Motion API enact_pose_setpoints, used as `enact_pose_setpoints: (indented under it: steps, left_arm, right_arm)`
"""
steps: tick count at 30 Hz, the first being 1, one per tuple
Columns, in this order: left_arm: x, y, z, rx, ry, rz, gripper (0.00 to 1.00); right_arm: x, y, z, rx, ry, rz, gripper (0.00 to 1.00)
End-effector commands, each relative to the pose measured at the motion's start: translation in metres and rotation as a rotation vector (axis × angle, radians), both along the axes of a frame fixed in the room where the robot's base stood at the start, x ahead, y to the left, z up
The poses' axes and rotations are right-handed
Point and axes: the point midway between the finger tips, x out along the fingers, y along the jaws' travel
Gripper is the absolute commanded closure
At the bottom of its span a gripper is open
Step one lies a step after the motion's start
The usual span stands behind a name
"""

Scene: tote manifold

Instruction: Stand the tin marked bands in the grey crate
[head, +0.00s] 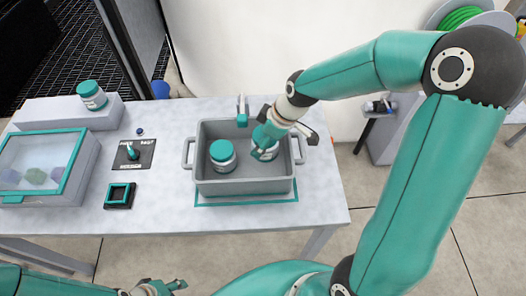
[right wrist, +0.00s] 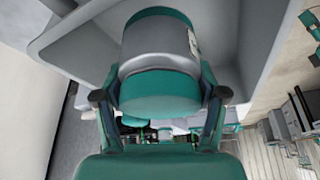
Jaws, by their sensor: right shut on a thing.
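The grey crate (head: 245,187) stands on the table inside a teal outline. One white tin with a teal lid (head: 222,157) stands upright in its left part. My right gripper (head: 264,142) reaches into the crate's right part and is shut on a second tin (head: 264,153). In the right wrist view this tin (right wrist: 155,62) sits between the fingers (right wrist: 158,100), its teal end toward me. I cannot tell whether it touches the crate floor. A third tin (head: 91,95) is on a grey block at the far left. No label is readable. My left gripper (head: 163,288) is low at the bottom edge.
A box with a clear, teal-framed lid (head: 45,160) holds several blocks at the left. A black plate with a teal lever (head: 132,154) and a black-and-teal square (head: 120,195) lie between box and crate. The table's right end is clear.

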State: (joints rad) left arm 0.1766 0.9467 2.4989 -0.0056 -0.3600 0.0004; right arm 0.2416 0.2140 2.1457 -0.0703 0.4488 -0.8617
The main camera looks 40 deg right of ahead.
Motion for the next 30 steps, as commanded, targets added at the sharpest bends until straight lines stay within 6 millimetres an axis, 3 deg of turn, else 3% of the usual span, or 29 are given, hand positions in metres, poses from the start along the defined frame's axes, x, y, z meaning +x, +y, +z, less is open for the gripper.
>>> enact_pose_setpoints:
  steps: [15,26,27,30]
  left_arm:
    - [0.000,0.000,0.000,0.000,0.000,0.000,0.60]
    - [0.000,0.000,-0.002,0.000,0.000,0.000,0.60]
    - [0.000,0.000,-0.002,0.000,0.000,0.000,0.60]
    - [0.000,0.000,-0.001,0.000,0.000,0.000,0.60]
  right_arm:
    - [-0.001,0.000,-0.056,0.001,0.002,-0.003,0.66]
    - [0.000,-0.001,-0.062,0.000,-0.001,-0.002,0.66]
    - [0.000,-0.001,-0.062,0.000,0.000,-0.002,0.27]
    - [0.000,-0.001,-0.061,0.000,0.000,-0.002,0.11]
